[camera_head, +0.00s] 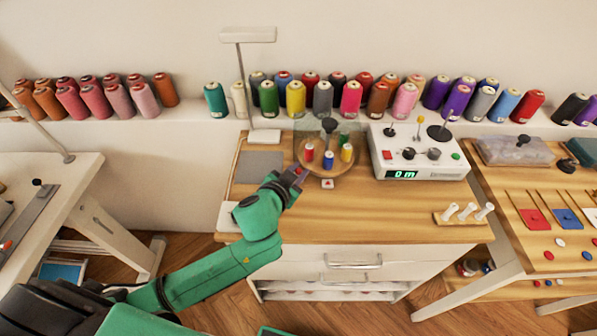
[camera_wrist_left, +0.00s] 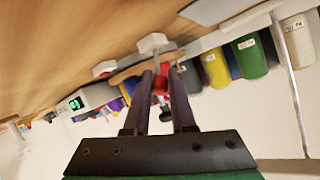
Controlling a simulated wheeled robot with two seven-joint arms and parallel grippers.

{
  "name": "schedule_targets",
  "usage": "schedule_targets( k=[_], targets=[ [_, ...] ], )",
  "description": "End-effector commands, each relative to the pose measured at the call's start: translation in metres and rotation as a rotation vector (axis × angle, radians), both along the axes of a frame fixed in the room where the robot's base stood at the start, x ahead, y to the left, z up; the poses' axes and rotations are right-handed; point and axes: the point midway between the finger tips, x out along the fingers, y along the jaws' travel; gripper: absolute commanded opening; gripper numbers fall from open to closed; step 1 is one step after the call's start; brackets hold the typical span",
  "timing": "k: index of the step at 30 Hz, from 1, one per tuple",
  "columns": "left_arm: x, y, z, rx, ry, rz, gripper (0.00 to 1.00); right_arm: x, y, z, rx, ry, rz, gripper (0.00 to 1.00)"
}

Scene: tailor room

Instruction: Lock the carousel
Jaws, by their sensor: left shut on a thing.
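The carousel (camera_head: 318,171) is a round wooden turntable with a dark central knob, standing at the back left of the wooden cabinet top. Red, blue, yellow and green spools stand on it. A small white marker with a red sign (camera_head: 328,184) sits at its front edge. My left gripper (camera_head: 302,172) is at the carousel's left front edge. In the left wrist view its fingers (camera_wrist_left: 161,80) are shut on a small red piece (camera_wrist_left: 160,84), close to a white block (camera_wrist_left: 153,42). The fingers partly hide the red piece and the carousel behind. My right gripper is out of view.
A white control box (camera_head: 418,155) with a green display stands right of the carousel. A lamp (camera_head: 249,36) and grey pad (camera_head: 259,166) are at the left. A wooden rack (camera_head: 463,217) with white pegs lies at the front right. The front middle is clear.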

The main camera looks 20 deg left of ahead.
Motion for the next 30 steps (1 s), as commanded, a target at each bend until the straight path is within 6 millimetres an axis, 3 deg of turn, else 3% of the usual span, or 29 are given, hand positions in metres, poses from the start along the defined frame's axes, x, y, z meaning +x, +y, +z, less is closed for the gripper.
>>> schedule_targets(
  k=[4,5,6,7,20,23,30],
  targets=[
    [0.0,0.0,-0.001,0.001,0.002,-0.002,0.0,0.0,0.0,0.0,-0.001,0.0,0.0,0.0],
    [0.0,0.0,-0.001,0.0,0.003,-0.001,0.31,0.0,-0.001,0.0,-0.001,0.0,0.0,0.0],
    [0.0,0.0,-0.001,0.001,0.002,-0.002,0.46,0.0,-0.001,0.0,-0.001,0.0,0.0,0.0],
    [0.0,0.0,-0.001,0.001,0.002,-0.002,0.54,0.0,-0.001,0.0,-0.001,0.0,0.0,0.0],
    [-0.008,0.001,0.002,0.0,0.003,-0.001,0.54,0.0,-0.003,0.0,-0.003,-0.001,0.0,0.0],
    [-0.024,0.003,0.008,0.0,0.004,-0.003,0.54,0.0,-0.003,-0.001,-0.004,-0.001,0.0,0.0],
    [-0.084,0.012,0.033,-0.001,0.007,-0.004,0.54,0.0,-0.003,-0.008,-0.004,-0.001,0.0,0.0]
  ],
)
